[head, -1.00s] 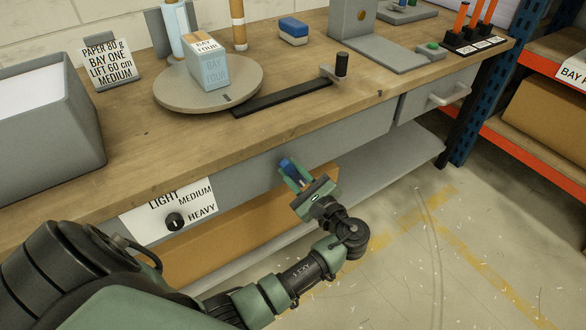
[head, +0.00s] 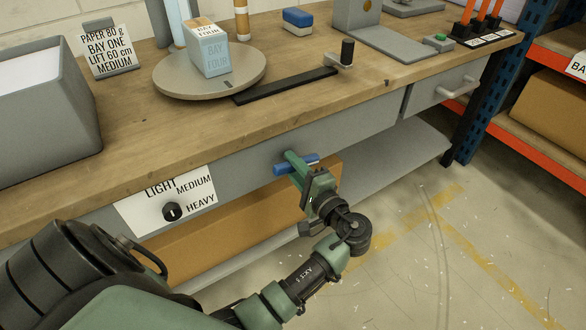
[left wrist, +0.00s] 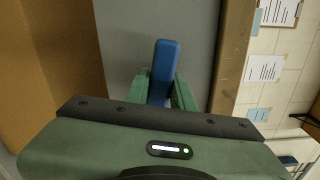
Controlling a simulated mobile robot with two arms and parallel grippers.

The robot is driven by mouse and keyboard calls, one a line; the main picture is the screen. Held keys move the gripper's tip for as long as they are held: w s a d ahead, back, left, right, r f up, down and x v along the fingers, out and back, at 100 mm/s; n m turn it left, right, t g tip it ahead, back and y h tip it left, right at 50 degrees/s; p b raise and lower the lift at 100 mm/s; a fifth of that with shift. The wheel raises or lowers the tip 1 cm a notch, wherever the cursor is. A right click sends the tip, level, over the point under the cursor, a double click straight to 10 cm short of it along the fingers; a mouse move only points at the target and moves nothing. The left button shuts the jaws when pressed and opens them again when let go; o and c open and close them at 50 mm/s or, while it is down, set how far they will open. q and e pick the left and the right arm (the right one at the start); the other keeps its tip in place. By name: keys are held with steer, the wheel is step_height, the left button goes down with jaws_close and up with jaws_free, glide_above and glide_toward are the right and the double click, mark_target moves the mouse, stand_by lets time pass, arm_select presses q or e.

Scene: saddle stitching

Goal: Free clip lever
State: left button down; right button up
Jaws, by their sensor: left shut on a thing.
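The clip lever is a blue bar (head: 310,160) at the front face of the grey bench apron, and it lies nearly level in the head view. My left gripper (head: 296,165) is shut on the bar near its middle, with blue ends showing on both sides of the green fingers. In the left wrist view the blue bar (left wrist: 164,70) runs between the two green fingers (left wrist: 160,92) and extends past them against the grey panel. The bar's mounting is hidden behind the fingers. My right gripper is in neither view.
A dial (head: 172,211) on a LIGHT/MEDIUM/HEAVY label sits left of the lever. A drawer handle (head: 460,88) sticks out at the right. The wooden bench top (head: 150,140) overhangs above, and an orange-brown box (head: 215,230) is below. The floor at right is open.

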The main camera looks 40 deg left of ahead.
arm_select(q)
steer(key=shift+f+n+b, duration=0.2)
steer(key=shift+n+b, duration=0.3)
steer(key=shift+n, duration=0.6)
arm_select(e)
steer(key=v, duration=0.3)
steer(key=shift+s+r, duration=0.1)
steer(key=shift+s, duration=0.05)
arm_select(q)
steer(key=c, duration=1.2)
jaws_free()
